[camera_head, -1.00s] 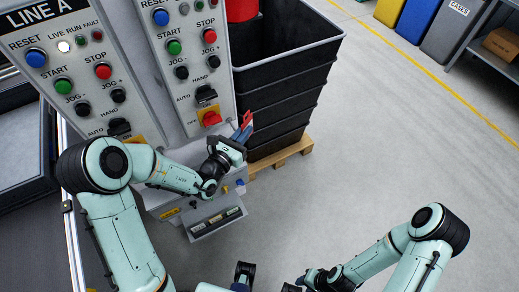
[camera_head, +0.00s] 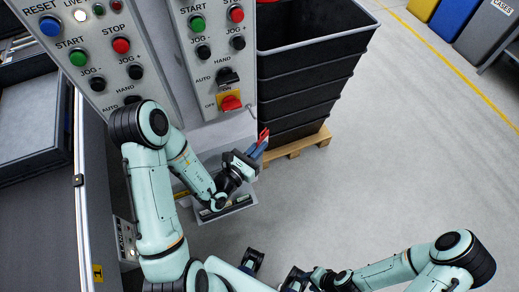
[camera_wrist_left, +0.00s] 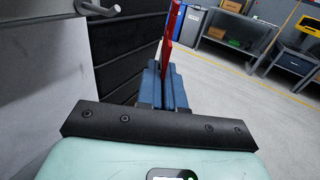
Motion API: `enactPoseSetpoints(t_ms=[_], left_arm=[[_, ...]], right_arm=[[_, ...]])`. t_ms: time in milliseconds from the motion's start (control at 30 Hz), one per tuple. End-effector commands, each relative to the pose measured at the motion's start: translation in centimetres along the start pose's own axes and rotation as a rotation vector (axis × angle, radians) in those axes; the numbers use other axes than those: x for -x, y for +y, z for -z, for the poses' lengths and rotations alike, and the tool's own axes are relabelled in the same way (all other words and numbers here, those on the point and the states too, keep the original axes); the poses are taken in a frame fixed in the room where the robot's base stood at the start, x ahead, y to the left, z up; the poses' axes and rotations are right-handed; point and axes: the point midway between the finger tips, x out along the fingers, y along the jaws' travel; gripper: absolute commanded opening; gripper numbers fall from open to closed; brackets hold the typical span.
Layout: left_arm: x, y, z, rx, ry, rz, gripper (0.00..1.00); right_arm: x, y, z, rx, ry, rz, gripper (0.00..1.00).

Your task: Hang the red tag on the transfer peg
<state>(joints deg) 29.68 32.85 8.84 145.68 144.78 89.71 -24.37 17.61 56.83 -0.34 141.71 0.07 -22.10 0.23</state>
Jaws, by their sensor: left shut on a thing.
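My left gripper (camera_head: 257,152) is shut on the red tag (camera_head: 263,136), which sticks up from between its blue fingers beside the right control panel. In the left wrist view the red tag (camera_wrist_left: 172,30) stands edge-on above the blue fingertips (camera_wrist_left: 166,88). A grey metal peg with a round end (camera_wrist_left: 97,9) shows at the top left of that view, apart from the tag; I cannot tell for sure that it is the transfer peg. My right gripper (camera_head: 298,278) is low in the head view, away from the panels; its fingers are too unclear to judge.
Two control panels (camera_head: 213,85) with buttons and switches stand behind my left arm. Stacked black bins (camera_head: 305,78) on a wooden pallet (camera_head: 300,145) are just beyond the left gripper.

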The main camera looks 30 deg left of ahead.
Motion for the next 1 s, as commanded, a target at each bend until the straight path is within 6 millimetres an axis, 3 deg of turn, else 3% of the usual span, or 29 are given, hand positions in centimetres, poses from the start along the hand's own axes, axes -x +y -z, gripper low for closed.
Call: enactPoseSetpoints(t_ms=[667,1000], left_arm=[[-0.7,1.1,-0.1,-0.001,-0.004,-0.003,0.0],[-1.8,3.0,-0.1,-0.001,-0.003,-0.004,0.0]], right_arm=[[-3.7,1.5,-0.5,-0.005,-0.014,-0.005,0.38],[-3.2,1.3,-0.4,-0.004,-0.012,-0.004,0.38]])
